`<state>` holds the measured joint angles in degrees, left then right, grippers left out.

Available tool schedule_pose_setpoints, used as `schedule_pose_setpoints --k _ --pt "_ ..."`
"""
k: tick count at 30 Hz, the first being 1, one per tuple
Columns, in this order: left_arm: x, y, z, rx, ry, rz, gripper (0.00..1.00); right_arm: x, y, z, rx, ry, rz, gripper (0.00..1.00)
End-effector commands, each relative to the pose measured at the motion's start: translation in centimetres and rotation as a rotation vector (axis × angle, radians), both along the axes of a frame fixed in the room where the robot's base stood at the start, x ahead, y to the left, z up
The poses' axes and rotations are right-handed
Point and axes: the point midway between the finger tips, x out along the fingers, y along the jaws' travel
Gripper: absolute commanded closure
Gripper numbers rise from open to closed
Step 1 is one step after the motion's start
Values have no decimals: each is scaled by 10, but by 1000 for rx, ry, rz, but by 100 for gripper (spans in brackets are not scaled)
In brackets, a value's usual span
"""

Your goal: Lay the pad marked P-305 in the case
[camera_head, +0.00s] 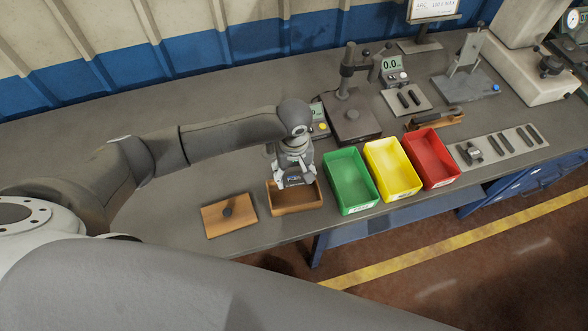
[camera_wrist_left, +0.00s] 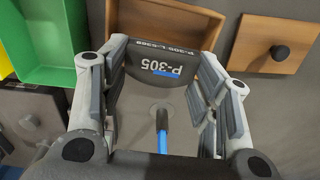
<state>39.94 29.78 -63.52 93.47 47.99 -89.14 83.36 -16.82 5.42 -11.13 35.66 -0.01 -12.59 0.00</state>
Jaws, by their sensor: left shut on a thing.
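My left gripper (camera_head: 294,182) is shut on a dark grey curved pad (camera_wrist_left: 165,68). The pad's white print reads P-305 in the left wrist view, with a blue mark beside it. In the head view the pad and fingers are over the open wooden case (camera_head: 298,209). I cannot tell how far the pad is above the case floor or whether it touches it. The case's wooden edge also shows behind the pad in the left wrist view (camera_wrist_left: 205,38). A wooden lid (camera_head: 214,221) with a dark knob lies left of the case. My right gripper is not in view.
Green (camera_head: 366,208), yellow (camera_head: 412,189) and red (camera_head: 452,178) bins stand right of the case, the green one close by. A gauge stand (camera_head: 352,121) is behind them. The bench's front edge runs just below the case. The bench left of the arm is clear.

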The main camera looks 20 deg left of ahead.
Motion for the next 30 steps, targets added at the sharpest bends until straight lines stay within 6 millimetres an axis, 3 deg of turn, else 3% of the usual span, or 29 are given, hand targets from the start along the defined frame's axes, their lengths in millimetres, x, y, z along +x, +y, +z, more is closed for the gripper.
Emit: schedule_pose_setpoints --k 9,20,30 --pt "0 1 -25 1 -2 -2 72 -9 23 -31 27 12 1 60" --pt "0 1 -53 1 -2 -2 72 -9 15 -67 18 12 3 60" --pt "-1 0 -84 0 1 -1 72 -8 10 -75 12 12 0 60"
